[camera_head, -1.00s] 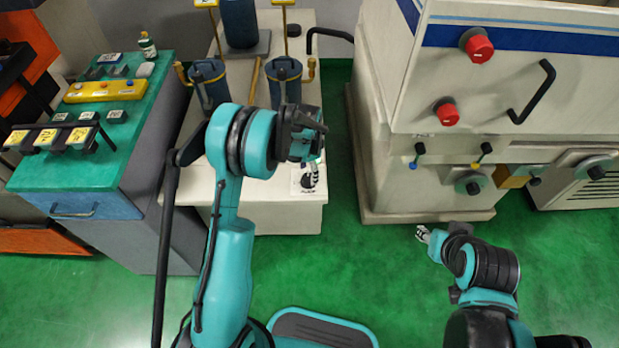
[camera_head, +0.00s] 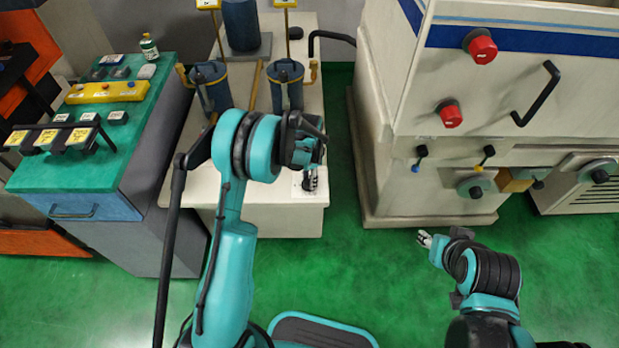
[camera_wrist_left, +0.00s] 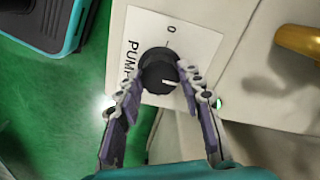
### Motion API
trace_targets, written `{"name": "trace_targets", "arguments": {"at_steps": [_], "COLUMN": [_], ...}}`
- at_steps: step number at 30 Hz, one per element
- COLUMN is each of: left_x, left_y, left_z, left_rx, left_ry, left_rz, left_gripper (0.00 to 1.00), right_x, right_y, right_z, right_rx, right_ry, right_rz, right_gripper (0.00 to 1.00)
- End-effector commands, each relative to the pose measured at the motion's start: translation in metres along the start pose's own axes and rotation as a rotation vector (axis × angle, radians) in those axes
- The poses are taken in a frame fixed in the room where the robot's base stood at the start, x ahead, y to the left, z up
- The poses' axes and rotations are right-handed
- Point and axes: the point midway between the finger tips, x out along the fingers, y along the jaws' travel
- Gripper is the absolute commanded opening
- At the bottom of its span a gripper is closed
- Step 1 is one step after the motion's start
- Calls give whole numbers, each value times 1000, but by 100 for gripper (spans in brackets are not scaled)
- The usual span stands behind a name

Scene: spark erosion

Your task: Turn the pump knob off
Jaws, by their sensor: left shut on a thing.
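The pump knob (camera_wrist_left: 158,72) is a round black knob with a white pointer line, on a white plate (camera_wrist_left: 195,36) marked "PUMP" and "0". In the left wrist view the pointer line is turned away from the "0" mark, toward the right finger. My left gripper (camera_wrist_left: 160,82) has its two fingers on either side of the knob and is shut on it. In the head view my left gripper (camera_head: 310,181) is over the plate at the front of the pale pump bench, and hides most of the knob. My right gripper (camera_head: 425,239) is over green floor, too small to tell its opening.
The pale bench (camera_head: 265,222) carries blue cylinders with yellow pipes behind my left arm. A green-topped cabinet (camera_head: 75,168) stands left. A large pale machine (camera_head: 430,200) with red knobs stands right. Green floor (camera_head: 345,265) between bench and machine is clear.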

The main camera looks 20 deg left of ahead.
Motion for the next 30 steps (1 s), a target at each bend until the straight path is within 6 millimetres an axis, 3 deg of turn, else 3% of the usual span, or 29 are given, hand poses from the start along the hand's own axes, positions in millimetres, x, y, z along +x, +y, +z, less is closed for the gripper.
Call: {"name": "trace_targets", "arguments": {"at_steps": [11, 30], "left_x": [1, 0], "left_y": [0, 0], "left_z": [0, 0], "left_rx": [-195, -798], "left_ry": [0, 0], "left_rz": [0, 0], "left_gripper": [8, 8], "right_x": [4, 12], "right_y": [0, 0], "right_z": [3, 8], "right_rx": [0, 0], "right_ry": [0, 0], "right_rz": [0, 0], "right_gripper": [40, 40]}}
